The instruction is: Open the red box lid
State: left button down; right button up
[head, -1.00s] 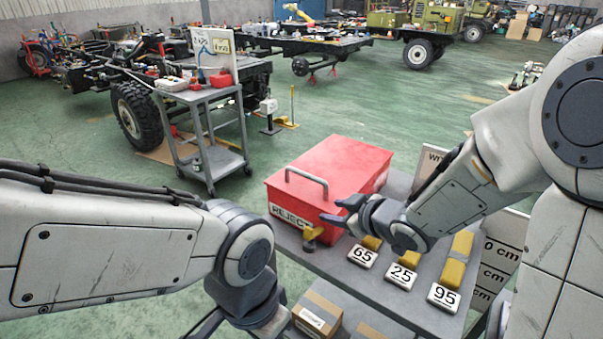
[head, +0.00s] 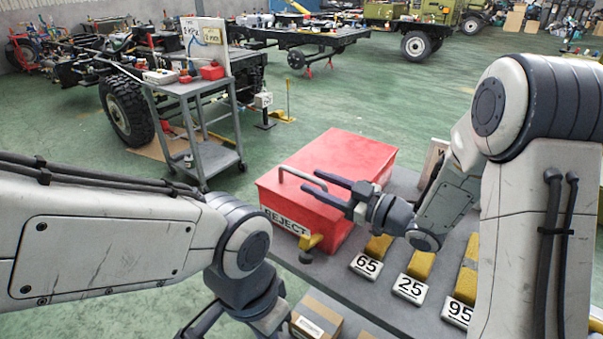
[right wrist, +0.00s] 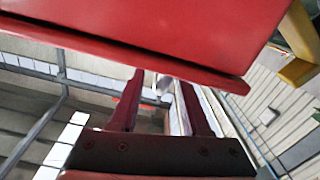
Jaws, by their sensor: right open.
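The red box (head: 330,165) marked REJECT stands on the grey table with its lid down. A grey bar handle (head: 294,177) sits on it towards the front left. My right gripper (head: 310,182) is open and empty, its dark fingertips pointing left by the handle's right end; I cannot tell whether they touch it. In the right wrist view, my right gripper (right wrist: 160,85) shows two separated fingers under a close red surface of the box (right wrist: 150,30). A yellow piece (head: 311,242) is at the box's front. My left arm is at lower left; its gripper (head: 200,318) is partly cut off.
A cardboard box (head: 316,318) is below. A grey cart (head: 208,160) stands behind to the left, with open green floor between.

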aim_at(286, 169)
jog(key=x, duration=0.5)
grip_shut()
jog(key=shift+r, duration=0.1)
dwell(1.3)
